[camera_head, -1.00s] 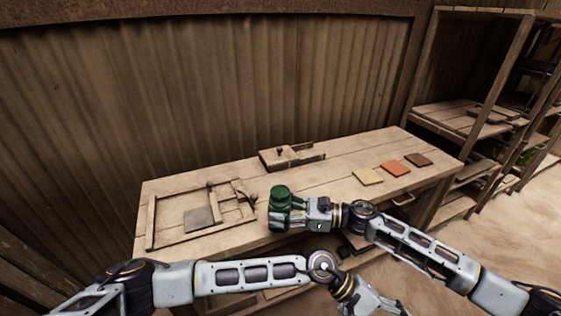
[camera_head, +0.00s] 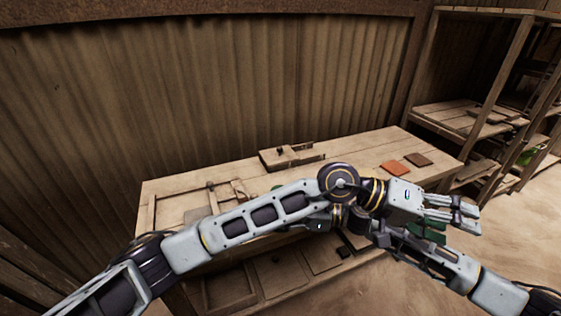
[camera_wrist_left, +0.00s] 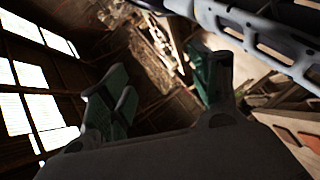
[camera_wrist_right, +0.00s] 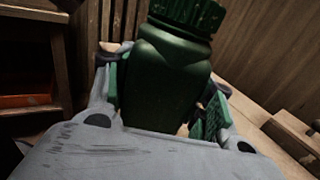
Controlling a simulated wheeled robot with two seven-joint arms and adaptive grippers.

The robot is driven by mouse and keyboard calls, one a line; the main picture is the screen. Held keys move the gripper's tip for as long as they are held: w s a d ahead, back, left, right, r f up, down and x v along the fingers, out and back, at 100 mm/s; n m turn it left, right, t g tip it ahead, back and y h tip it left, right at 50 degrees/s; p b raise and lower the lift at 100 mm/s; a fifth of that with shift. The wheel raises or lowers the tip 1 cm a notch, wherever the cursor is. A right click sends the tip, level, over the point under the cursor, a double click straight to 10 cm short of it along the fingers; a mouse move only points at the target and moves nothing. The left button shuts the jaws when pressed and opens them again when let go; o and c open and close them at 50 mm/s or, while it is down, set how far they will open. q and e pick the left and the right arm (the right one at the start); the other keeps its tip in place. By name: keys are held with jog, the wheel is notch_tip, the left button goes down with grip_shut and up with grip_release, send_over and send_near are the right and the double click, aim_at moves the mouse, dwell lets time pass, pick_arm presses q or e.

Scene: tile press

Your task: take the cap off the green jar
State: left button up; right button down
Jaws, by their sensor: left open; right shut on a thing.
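The green jar (camera_wrist_right: 165,85) stands between the fingers of my right gripper (camera_wrist_right: 160,92) in the right wrist view, with its dark green ribbed cap (camera_wrist_right: 188,14) on top. The right gripper is shut on the jar's body. In the head view my left arm crosses in front of the jar and the right gripper, so they are mostly hidden there. My left gripper (camera_head: 450,220) is open and empty, to the right of the jar and in front of the table's right end. Its spread fingers with green pads also show in the left wrist view (camera_wrist_left: 165,85).
The wooden table (camera_head: 350,150) carries a wooden press block (camera_head: 292,156) at the back, and an orange tile (camera_head: 396,167) and a brown tile (camera_head: 418,159) at the right. A wooden frame (camera_head: 152,212) lies at the left. Shelves (camera_head: 470,120) stand at the right.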

pick_arm(q)
jog(key=w+a+r+m+t, duration=0.1)
jog(key=w+r+m, duration=0.1)
jog(key=w+r, duration=0.35)
jog(key=w+a+f+n+t+y, duration=0.15)
jog(key=w+a+y, duration=0.25)
jog(key=w+a, duration=0.45)
jog(key=w+a+f+t+y, duration=0.2)
jog(key=w+a+y, duration=0.3)
jog(key=a, duration=0.6)
jog(key=a+y, duration=0.1)
jog(key=a, duration=0.2)
jog(key=a+y, duration=0.2)
jog(key=a, duration=0.1)
jog(key=a+m+y, duration=0.1)
jog(key=a, duration=0.1)
jog(key=shift+w+a+f+t+y, duration=0.1)
jog(key=shift+a+f+t+y, duration=0.15)
jog(key=shift+a+t+y, duration=0.15)
jog(key=shift+a+r+y, duration=0.1)
jog(key=shift+a+y, duration=0.2)
jog(key=shift+a, duration=0.2)
jog(key=shift+f, duration=4)
